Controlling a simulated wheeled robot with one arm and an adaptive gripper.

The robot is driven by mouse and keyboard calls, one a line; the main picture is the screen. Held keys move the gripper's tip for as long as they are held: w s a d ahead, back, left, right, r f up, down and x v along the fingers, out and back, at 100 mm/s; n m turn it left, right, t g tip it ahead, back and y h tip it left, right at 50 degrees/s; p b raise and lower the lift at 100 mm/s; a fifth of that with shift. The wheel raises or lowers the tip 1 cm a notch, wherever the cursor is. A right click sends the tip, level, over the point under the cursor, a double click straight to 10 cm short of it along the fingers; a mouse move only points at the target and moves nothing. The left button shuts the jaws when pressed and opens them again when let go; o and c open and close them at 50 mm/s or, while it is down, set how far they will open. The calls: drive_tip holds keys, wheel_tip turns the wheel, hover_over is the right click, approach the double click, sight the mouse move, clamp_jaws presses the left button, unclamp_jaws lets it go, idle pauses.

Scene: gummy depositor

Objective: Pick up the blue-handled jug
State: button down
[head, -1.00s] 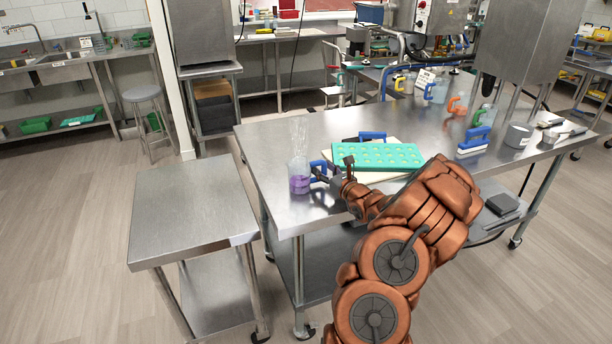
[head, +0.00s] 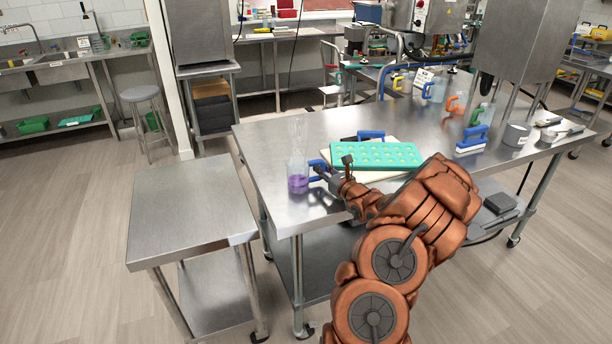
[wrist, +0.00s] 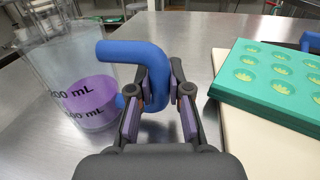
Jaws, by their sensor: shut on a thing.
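The blue-handled jug (head: 298,176) is clear with purple liquid in its lower part. It stands upright at the left end of the steel table, as far as I can tell. It also shows in the wrist view (wrist: 62,65), left of my gripper. My gripper (head: 328,175) reaches it from the right. In the wrist view my gripper (wrist: 158,100) has its two purple-padded fingers on either side of the jug's blue handle (wrist: 152,62), shut on it. I cannot tell whether the jug's base touches the table.
A teal mould tray (head: 376,154) on a pale board lies just right of my gripper, with a blue-handled tool behind it. More jugs with yellow, blue and orange handles stand at the table's far side. A lower steel table (head: 190,205) at left is bare.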

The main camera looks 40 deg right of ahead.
sight(323, 160)
drive_tip(key=shift+r, duration=0.15)
drive_tip(key=shift+r+b, duration=0.75)
drive_tip(key=shift+r, duration=0.85)
drive_tip(key=s+a+b, duration=0.1)
drive_tip(key=s+a, duration=0.1)
drive_tip(key=s, duration=0.5)
drive_tip(key=s+a+r+b, duration=0.1)
drive_tip(key=s+b, duration=0.1)
drive_tip(key=s, duration=0.6)
drive_tip(key=shift+s+a+r, duration=0.25)
drive_tip(key=shift+s+a, duration=0.05)
drive_tip(key=shift+a, duration=0.05)
drive_tip(key=c, duration=1.6)
unclamp_jaws()
drive_tip(key=shift+c, duration=0.2)
clamp_jaws()
